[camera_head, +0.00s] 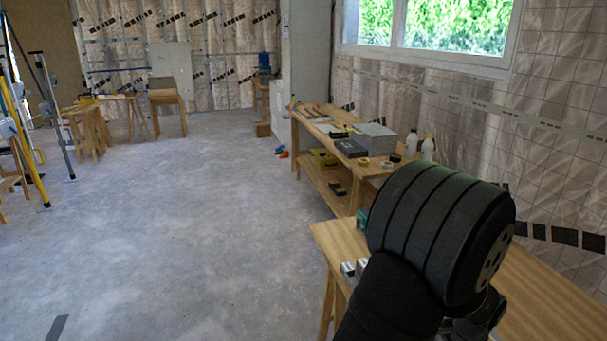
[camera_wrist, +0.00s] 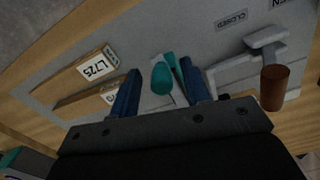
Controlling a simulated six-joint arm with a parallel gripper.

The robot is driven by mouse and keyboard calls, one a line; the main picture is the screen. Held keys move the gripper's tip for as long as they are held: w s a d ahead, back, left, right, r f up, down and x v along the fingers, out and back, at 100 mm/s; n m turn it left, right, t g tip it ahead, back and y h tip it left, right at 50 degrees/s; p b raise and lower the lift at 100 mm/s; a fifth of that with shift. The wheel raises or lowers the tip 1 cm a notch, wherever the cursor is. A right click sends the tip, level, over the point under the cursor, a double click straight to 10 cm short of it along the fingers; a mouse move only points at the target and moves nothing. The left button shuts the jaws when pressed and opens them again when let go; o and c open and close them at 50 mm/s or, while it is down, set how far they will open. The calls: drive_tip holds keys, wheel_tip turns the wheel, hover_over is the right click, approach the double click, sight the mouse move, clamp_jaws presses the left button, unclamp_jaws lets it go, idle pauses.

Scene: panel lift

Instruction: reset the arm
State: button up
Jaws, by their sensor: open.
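In the wrist view my gripper (camera_wrist: 160,68) is open, with its two blue fingers apart. A teal rounded piece (camera_wrist: 162,79) shows between the fingers; I cannot tell whether it touches them. Behind it lies a grey board (camera_wrist: 205,40) with a "CLOSED" label (camera_wrist: 232,20). A grey lever (camera_wrist: 266,38) with a brown cylindrical grip (camera_wrist: 273,88) is right of the fingers. In the head view my black arm fills the lower right and hides my gripper.
Wooden blocks (camera_wrist: 88,68), one labelled "L725", lie left of the fingers. In the head view a near wooden table (camera_head: 545,300) is under my arm. A workbench (camera_head: 335,180) with tools and bottles (camera_head: 411,143) stands behind it.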

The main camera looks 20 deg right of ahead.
drive_tip(key=d, duration=0.8)
drive_tip(key=shift+f, duration=0.1)
wheel_tip(320, 180, up, 13)
drive_tip(key=n, duration=0.4)
drive_tip(key=shift+d+r, duration=0.2)
drive_tip(key=shift+r, duration=0.1)
idle(1.7)
drive_tip(key=f+m, duration=0.1)
drive_tip(key=f, duration=0.1)
drive_tip(key=f+m, duration=0.1)
drive_tip(key=f, duration=0.2)
drive_tip(key=f+m, duration=0.2)
drive_tip(key=f, duration=0.1)
drive_tip(key=shift+a+f, duration=0.15)
drive_tip(key=shift+a, duration=0.1)
idle(0.4)
